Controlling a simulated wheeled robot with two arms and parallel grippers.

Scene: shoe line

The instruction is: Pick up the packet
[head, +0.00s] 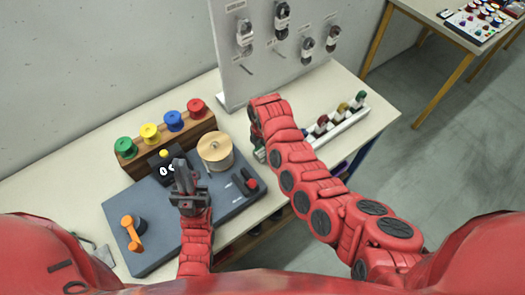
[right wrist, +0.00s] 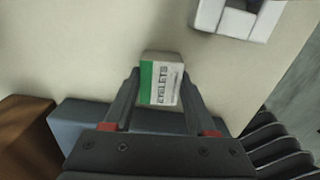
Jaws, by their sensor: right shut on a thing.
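The packet (right wrist: 160,82) is a small box-like packet with a green band and a white label reading "EYELETS". In the right wrist view it sits between the fingertips of my right gripper (right wrist: 160,76), which is shut on it. In the head view my right gripper (head: 257,140) is by the right end of the grey base, largely hidden by its own arm, and the packet is hard to make out there.
The grey base (head: 168,234) carries a wooden spool (head: 215,152) and an orange handle (head: 132,232). Behind it is a brown rack (head: 160,151) with coloured spools. A white tray (head: 345,124) lies right of my right arm, and a pegboard (head: 262,62) stands behind.

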